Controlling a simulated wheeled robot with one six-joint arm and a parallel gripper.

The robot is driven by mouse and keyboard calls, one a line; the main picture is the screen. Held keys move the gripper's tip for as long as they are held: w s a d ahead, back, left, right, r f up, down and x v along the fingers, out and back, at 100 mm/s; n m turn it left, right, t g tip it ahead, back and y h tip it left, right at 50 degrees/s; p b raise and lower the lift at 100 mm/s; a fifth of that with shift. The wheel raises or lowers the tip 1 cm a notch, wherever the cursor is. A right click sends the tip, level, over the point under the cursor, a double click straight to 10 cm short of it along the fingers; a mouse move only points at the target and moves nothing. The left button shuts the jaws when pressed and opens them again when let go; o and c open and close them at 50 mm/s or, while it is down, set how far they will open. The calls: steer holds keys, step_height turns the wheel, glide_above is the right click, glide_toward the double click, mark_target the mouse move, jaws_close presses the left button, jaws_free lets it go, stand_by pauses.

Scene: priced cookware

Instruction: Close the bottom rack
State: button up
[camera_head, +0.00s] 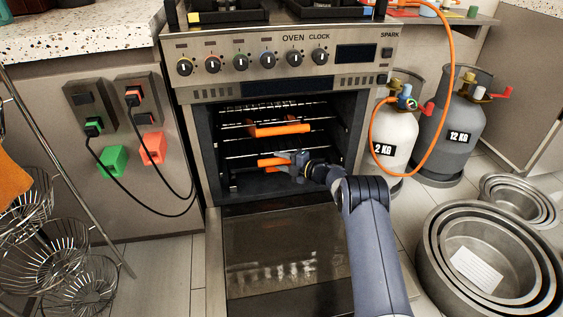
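The oven (205,75) stands open, its glass door (280,262) folded down toward me. Two wire racks show inside, each with an orange handle at its front. The upper rack's handle (280,129) is clear of my arm. The bottom rack (245,155) has its orange handle (272,162) at the left of my gripper. My gripper (296,158) is inside the oven opening, touching or very near the right end of that lower handle. Its fingers are small and partly overlap the handle, so I cannot tell whether they grip it.
Grey and white gas cylinders (450,125) with an orange hose stand right of the oven. Nested metal pots (436,250) lie on the floor at right. Wire baskets (40,255) hang at left. Plugs and cables (140,185) are on the left cabinet.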

steer(key=p+v, duration=0.4)
steer(key=v, duration=0.6)
steer(key=shift+s+d, duration=0.25)
steer(key=shift+d, duration=0.1)
steer(key=shift+a, duration=0.1)
steer(key=b+x, duration=0.4)
steer(key=x, duration=0.6)
steer(key=shift+w+a+f, duration=0.2)
steer(key=shift+w+a, duration=0.05)
steer(key=shift+a, duration=0.05)
steer(key=shift+s+d+r, duration=0.2)
steer(key=shift+s+r, duration=0.05)
steer(key=shift+s, duration=0.3)
steer(key=shift+s+d, duration=0.25)
steer(key=shift+s, duration=0.55)
steer(key=shift+s+d, duration=0.2)
steer(key=shift+s, duration=0.55)
steer(key=shift+w, duration=0.1)
